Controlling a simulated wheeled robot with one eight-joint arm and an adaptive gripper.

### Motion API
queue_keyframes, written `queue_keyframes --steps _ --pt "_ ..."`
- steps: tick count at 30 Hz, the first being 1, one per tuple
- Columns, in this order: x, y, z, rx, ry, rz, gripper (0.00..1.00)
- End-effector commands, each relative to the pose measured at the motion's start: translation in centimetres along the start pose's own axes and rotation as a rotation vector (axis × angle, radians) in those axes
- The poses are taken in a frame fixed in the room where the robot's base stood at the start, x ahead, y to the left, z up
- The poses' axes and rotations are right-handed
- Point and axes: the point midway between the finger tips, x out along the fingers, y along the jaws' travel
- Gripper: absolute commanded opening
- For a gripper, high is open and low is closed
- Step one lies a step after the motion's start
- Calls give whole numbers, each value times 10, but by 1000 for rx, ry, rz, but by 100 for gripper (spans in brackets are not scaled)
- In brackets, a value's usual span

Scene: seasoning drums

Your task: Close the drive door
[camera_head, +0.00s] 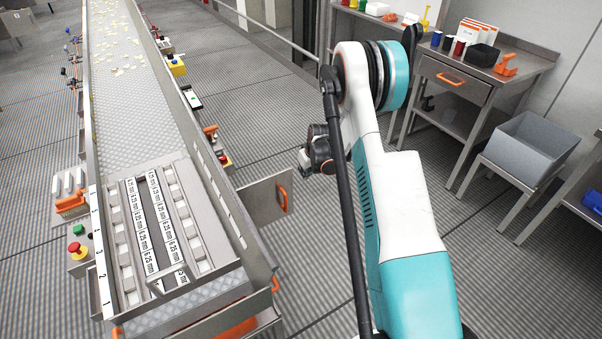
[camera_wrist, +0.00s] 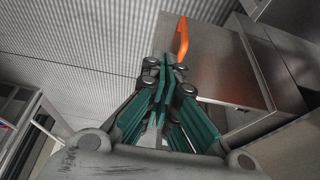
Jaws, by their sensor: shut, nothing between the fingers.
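The drive door (camera_head: 262,203) is a grey metal panel with an orange handle (camera_head: 282,197). It stands swung out from the right side of the conveyor machine, open. In the wrist view the door (camera_wrist: 222,68) fills the upper right, with its orange handle (camera_wrist: 181,39) just beyond my fingertips. My gripper (camera_wrist: 167,65) has teal fingers that are closed together and empty. The fingertips overlap the door's left edge in that view; I cannot tell whether they touch it. In the head view my wrist is above and right of the door, and the fingers are not clearly seen.
The conveyor (camera_head: 120,60) runs along the left, with a green and red button box (camera_head: 78,243) at its left side. A steel table (camera_head: 520,68) with small items stands at the right, near a grey bin (camera_head: 525,145). The floor right of the door is clear.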

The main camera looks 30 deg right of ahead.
Motion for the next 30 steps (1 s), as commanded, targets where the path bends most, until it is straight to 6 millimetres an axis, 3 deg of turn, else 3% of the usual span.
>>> queue_keyframes --steps 13,21,30 --pt "90 0 1 -1 0 0 0" --pt "98 -1 -32 0 0 0 0" --pt "98 0 -38 0 0 0 0"
